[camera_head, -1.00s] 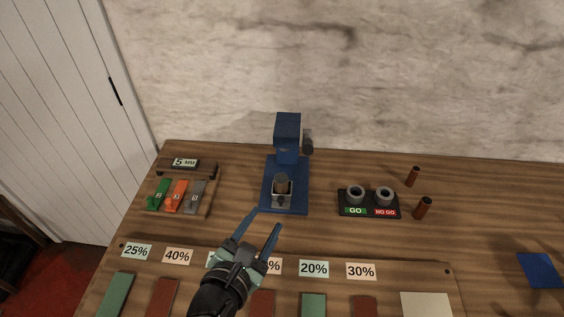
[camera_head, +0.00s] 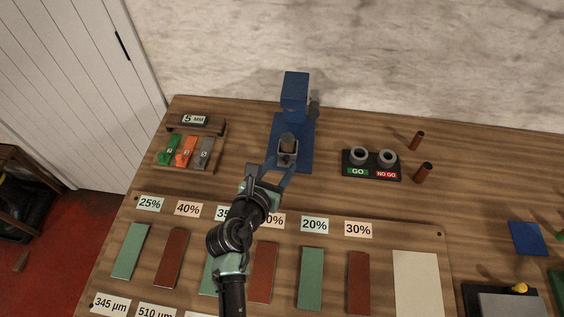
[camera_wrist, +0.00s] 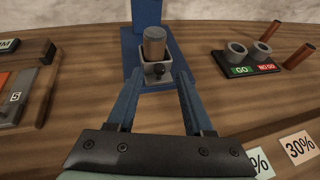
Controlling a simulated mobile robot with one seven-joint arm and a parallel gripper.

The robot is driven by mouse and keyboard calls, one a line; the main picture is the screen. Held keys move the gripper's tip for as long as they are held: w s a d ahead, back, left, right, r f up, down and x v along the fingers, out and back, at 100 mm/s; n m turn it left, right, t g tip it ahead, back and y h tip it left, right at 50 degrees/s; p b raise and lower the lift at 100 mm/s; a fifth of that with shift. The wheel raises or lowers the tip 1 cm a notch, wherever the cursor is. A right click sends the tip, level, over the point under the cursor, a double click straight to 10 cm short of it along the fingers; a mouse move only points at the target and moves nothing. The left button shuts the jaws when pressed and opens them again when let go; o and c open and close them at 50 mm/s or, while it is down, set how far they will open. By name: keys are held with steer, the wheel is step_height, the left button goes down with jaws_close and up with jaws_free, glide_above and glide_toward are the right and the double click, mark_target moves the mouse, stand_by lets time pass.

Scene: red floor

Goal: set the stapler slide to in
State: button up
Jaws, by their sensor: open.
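The blue press-like device (camera_head: 294,96), which appears to be the stapler, stands upright on a blue base near the wall. At its front is a light grey slide block (camera_head: 288,158) carrying a grey cylinder (camera_head: 288,141). In the wrist view the slide (camera_wrist: 157,76) shows a dark round knob (camera_wrist: 158,70) on its front, below the cylinder (camera_wrist: 154,46). My gripper (camera_wrist: 157,88) is open and empty, its blue fingers pointing at the slide, one on each side of its front. I cannot tell whether either finger touches it.
A black GO/NO GO gauge block (camera_head: 371,165) and two brown pins (camera_head: 417,141) stand to the right. A rack of coloured tags (camera_head: 187,151) is at left. A board with percentage labels and coloured strips (camera_head: 311,278) lies in front, partly under my arm.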

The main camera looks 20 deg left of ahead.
steer(key=shift+x, duration=0.95)
jaws_close()
stand_by(0.8)
